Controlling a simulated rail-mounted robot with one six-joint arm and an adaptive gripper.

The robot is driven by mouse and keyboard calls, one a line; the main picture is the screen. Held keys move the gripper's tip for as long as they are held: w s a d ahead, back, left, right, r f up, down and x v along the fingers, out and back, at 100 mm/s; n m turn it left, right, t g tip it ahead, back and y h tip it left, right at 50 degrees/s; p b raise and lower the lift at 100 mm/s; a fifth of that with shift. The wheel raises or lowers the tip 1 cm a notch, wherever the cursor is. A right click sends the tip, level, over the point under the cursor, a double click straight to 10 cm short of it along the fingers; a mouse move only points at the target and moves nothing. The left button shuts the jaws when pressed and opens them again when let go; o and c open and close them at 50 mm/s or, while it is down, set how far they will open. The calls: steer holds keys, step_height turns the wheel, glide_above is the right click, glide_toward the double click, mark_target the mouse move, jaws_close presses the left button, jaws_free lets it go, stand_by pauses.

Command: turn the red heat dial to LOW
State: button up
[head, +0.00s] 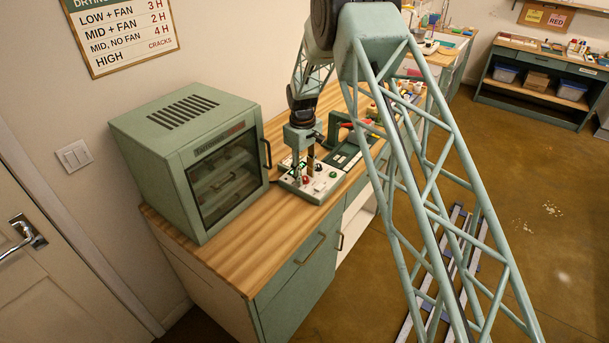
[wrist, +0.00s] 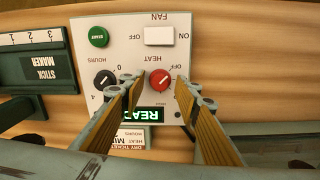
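The red heat dial (wrist: 160,79) sits on a white control panel (wrist: 122,50) under the word HEAT. OFF is printed by its upper right; no LOW mark can be made out. My gripper (wrist: 158,88) is open, its two fingers on either side of the dial, the right one closer to it. I cannot tell whether either finger touches the dial. In the head view my gripper (head: 306,158) points down over the panel (head: 318,189), where the red dial (head: 333,174) also shows.
The panel also has a green START button (wrist: 99,37), a white FAN switch (wrist: 159,35) and a black HOURS dial (wrist: 104,80). A lit display (wrist: 152,114) lies below the red dial. A green drying cabinet (head: 195,160) stands left of the panel, and a stick maker (wrist: 40,60) sits beside it.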

steer(key=shift+c, duration=0.7)
steer(key=c, duration=0.7)
steer(key=shift+c, duration=0.2)
steer(key=shift+m, duration=0.4)
steer(key=m+b, duration=0.2)
steer(key=m, duration=0.1)
steer(key=shift+m, duration=0.4)
steer(key=shift+m+b, duration=0.6)
steer(key=shift+m, duration=1.5)
steer(key=o, duration=0.9)
